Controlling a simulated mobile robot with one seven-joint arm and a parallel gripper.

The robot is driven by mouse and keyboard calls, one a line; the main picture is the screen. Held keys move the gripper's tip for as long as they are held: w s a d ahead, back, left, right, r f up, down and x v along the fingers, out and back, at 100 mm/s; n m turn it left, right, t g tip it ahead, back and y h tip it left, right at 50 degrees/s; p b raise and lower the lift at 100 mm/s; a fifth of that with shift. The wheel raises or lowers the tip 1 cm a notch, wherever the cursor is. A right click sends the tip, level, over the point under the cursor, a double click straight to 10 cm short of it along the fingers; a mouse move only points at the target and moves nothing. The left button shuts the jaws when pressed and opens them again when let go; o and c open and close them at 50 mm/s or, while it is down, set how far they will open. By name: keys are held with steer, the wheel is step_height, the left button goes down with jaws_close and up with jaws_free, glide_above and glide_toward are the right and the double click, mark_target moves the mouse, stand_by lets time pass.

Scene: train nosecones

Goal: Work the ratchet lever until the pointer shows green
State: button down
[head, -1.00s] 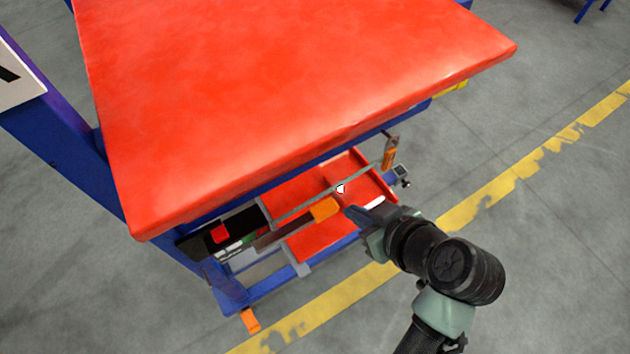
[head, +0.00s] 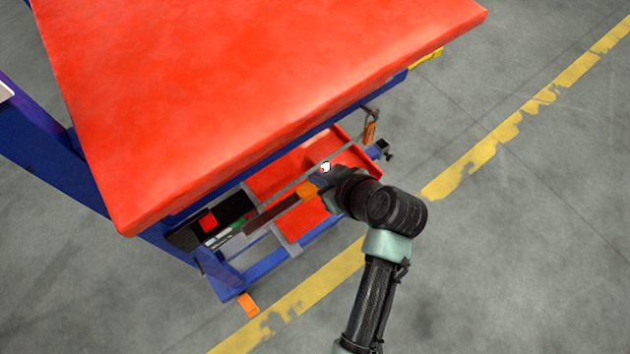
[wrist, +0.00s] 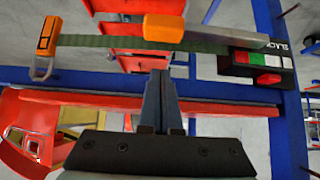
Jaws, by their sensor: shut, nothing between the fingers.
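The ratchet lever is a bar (head: 270,214) with an orange grip (head: 307,189); the orange grip also shows at the top of the wrist view (wrist: 163,28). A dark green strap (wrist: 110,42) runs behind it from an orange hook (wrist: 45,50). The black gauge box (wrist: 258,72) at the right bears red, green and white patches and the lettering "SLACK". I cannot make out where its pointer stands. My gripper (head: 323,181) is shut and empty, close beside the orange grip; in the wrist view its fingertips (wrist: 161,76) lie below the grip. I cannot tell whether they touch.
A large red tabletop (head: 250,90) overhangs the strap from behind. Red trays (head: 285,172) and a blue frame (head: 265,287) lie around and below the strap. A small white object (head: 325,167) shows near my fingers. Open grey floor with a yellow line lies to the right.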

mark_target(307, 182)
steer(key=f, duration=0.2)
steer(key=w+f, duration=0.1)
steer(key=shift+a+f, duration=0.4)
steer(key=shift+f, duration=0.75)
steer(key=shift+f, duration=0.1)
